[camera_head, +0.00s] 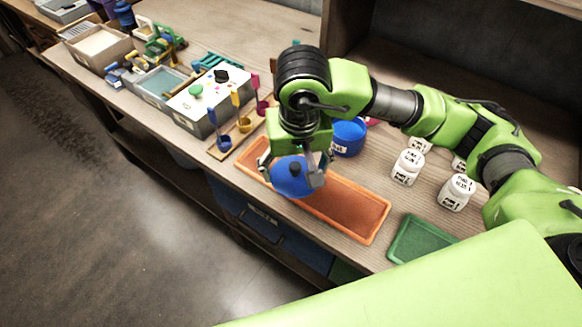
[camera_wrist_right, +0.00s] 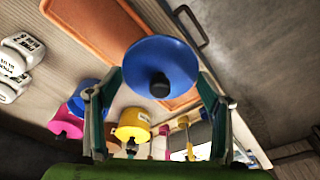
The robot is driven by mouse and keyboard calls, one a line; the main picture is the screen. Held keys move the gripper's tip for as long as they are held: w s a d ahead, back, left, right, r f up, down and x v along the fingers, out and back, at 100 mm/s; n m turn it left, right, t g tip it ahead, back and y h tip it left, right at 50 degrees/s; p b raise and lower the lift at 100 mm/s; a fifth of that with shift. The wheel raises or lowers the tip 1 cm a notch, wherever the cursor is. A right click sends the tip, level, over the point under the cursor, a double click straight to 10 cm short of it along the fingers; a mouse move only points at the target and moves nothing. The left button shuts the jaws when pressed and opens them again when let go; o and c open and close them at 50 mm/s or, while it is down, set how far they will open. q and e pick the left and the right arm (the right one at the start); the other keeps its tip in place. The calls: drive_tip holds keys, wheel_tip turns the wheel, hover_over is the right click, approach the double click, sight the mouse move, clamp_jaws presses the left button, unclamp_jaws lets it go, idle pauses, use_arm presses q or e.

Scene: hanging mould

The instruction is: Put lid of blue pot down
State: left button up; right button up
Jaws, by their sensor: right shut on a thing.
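The blue lid (camera_head: 292,181) is round with a dark knob. My right gripper (camera_head: 298,163) is shut on it and holds it over the orange tray (camera_head: 352,207). In the right wrist view the lid (camera_wrist_right: 160,52) sits between the two fingertips (camera_wrist_right: 160,92), knob facing the camera. The blue pot (camera_head: 349,138) stands on the bench just behind the gripper, partly hidden by it. My left gripper is not in view.
White labelled jars (camera_head: 408,167) stand right of the blue pot. A green tray (camera_head: 420,240) lies right of the orange one. Yellow (camera_wrist_right: 133,124) and magenta pots (camera_wrist_right: 66,122) show in the wrist view. Small cups with brushes (camera_head: 243,123) and a white box (camera_head: 207,97) stand to the left.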

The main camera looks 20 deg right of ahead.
sight(294, 160)
drive_tip(key=w, duration=0.1)
drive_tip(key=w+f, duration=0.1)
drive_tip(key=w+d+f+p, duration=0.1)
drive_tip(key=shift+w+f, duration=0.1)
drive_tip(key=shift+w, duration=0.3)
drive_tip(key=w+f, duration=0.2)
drive_tip(key=f, duration=0.1)
drive_tip(key=w+f+p, duration=0.1)
drive_tip(key=shift+w+d+f, duration=0.4)
wheel_tip(294, 160, down, 3)
drive_tip(key=shift+r+p, duration=0.1)
drive_tip(key=shift+p, duration=0.65)
drive_tip(key=shift+w+f, duration=0.1)
drive_tip(key=shift+f, duration=0.35)
drive_tip(key=o, duration=1.1)
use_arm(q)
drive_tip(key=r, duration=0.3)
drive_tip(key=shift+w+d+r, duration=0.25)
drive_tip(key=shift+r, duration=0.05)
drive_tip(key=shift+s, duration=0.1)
